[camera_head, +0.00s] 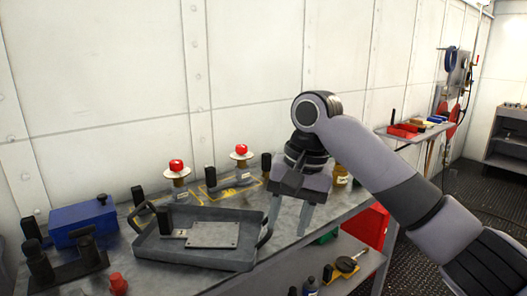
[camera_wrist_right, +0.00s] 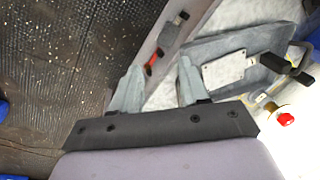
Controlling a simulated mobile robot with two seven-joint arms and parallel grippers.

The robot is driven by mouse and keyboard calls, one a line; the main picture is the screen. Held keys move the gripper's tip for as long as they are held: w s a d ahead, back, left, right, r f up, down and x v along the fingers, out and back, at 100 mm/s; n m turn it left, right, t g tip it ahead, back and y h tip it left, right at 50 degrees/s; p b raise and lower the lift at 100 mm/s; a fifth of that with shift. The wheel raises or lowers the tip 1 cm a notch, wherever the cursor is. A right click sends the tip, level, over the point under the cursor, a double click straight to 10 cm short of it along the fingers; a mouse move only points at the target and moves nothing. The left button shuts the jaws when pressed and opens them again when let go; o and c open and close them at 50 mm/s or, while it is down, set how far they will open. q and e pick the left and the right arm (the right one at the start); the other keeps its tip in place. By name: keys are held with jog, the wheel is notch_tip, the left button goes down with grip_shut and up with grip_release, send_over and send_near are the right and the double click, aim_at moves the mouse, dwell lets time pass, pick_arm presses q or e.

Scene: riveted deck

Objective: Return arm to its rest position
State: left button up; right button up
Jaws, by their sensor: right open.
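My right arm comes in from the right in the head view, and its gripper (camera_head: 290,217) hangs over the workbench (camera_head: 340,211) to the right of the grey tray. The fingers point down, spread apart with nothing between them. The right gripper also shows in the right wrist view (camera_wrist_right: 158,88), open and empty. The grey tray (camera_head: 190,255) holds a flat light-grey plate (camera_head: 213,235) with a dark handled piece at its left. The tray's right handle is close to the gripper's left finger in the head view; I cannot tell the gap. My left gripper is not in view.
Two red-topped buttons (camera_head: 176,166) (camera_head: 241,149) stand behind the tray. A blue box (camera_head: 82,223) and black fixtures are at left. A lower shelf (camera_head: 357,270) holds tools. A riveted wall (camera_head: 100,80) backs the bench. Dark floor (camera_head: 470,176) is open at right.

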notch_tip(320, 180, down, 18)
jog(key=a+n+t+y, duration=0.1)
jog(key=a+t+y, duration=0.1)
jog(key=a+y, duration=0.15)
jog(key=s+d+f+t, duration=0.2)
jog(key=f, duration=0.4)
jog(key=s+d+f+t, duration=0.1)
jog(key=s+d+f, duration=0.1)
jog(key=f, duration=0.4)
jog(key=s+d+f+n+t+h, duration=0.15)
jog(key=s+d+f+t, duration=0.25)
jog(key=s+d+f, duration=0.55)
jog(key=s+d+r+n+t+h, duration=0.1)
jog(key=s+d+r+n+h, duration=0.1)
jog(key=s+d, duration=0.6)
pick_arm(q)
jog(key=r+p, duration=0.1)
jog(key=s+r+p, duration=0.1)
jog(key=p, duration=0.1)
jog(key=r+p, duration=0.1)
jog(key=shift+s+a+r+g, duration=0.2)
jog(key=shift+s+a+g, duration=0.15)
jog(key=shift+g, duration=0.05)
pick_arm(e)
jog(key=shift+m, duration=0.25)
jog(key=r, duration=0.1)
jog(key=s+a+r, duration=0.1)
jog(key=a+r, duration=0.1)
jog(key=r, duration=0.1)
jog(key=shift+s, duration=0.15)
